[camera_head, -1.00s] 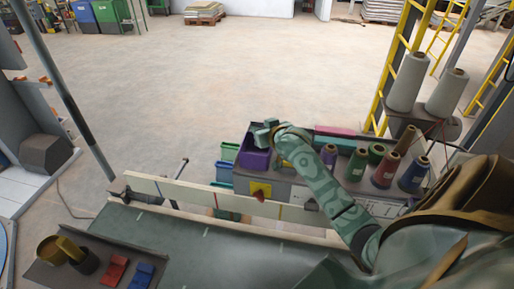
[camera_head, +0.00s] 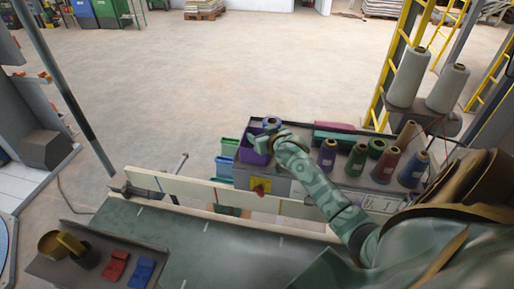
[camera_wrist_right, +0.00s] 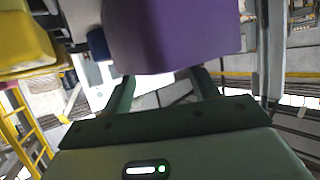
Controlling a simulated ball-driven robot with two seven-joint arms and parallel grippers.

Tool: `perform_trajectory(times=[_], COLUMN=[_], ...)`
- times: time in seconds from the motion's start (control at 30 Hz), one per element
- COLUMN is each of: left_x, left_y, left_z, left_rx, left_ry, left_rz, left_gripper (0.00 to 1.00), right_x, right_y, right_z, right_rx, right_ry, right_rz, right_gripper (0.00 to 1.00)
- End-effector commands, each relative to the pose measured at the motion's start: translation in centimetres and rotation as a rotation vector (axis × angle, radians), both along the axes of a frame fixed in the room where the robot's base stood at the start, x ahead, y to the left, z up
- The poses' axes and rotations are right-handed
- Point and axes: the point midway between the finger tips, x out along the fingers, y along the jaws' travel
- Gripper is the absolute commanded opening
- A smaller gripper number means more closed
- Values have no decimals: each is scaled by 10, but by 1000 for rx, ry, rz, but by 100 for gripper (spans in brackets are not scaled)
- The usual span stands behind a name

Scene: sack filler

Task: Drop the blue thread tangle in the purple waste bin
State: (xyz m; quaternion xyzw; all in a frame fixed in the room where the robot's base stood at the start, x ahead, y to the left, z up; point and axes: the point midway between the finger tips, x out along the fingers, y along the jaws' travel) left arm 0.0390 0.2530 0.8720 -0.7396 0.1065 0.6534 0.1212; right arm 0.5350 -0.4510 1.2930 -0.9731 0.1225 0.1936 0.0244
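The purple waste bin (camera_head: 252,156) stands at the left end of the grey shelf beyond the bench; its purple wall (camera_wrist_right: 175,35) fills the top middle of the right wrist view. My right gripper (camera_head: 257,139) is at the bin, partly overlapping it. In the wrist view its fingers (camera_wrist_right: 166,82) are spread, with no object visible between them; the purple wall covers the area at their tips. A small round blue thing with a brown centre (camera_head: 270,121) shows just behind the gripper; I cannot tell whether it is the thread tangle. My left gripper is out of view.
Several coloured thread cones (camera_head: 357,160) stand on the shelf to the right. Green and blue bins (camera_head: 226,160) hang left of the purple one. A pale rail (camera_head: 190,190) runs along the bench. A tray (camera_head: 95,277) holds red and blue blocks. Open floor lies beyond.

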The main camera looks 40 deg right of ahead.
Motion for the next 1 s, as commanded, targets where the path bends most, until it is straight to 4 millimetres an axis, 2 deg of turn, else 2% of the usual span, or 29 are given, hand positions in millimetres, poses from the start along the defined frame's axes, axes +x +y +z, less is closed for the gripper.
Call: perform_trajectory(times=[0.17,0.27,0.37,0.7,0.83,1.0], left_x=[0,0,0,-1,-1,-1], left_y=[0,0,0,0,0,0], left_z=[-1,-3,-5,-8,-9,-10], left_rx=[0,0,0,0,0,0], left_ry=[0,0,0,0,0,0], left_rz=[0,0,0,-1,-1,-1], left_gripper=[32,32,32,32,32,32], right_x=[-4,-15,-34,-115,-134,-145], right_y=[1,4,9,29,34,37], right_z=[1,5,13,47,56,62], right_rx=[0,1,-1,1,-1,1], right_ry=[0,-1,0,1,1,0], right_rz=[1,1,1,1,0,0], right_gripper=[60,60,60,60,60,60])
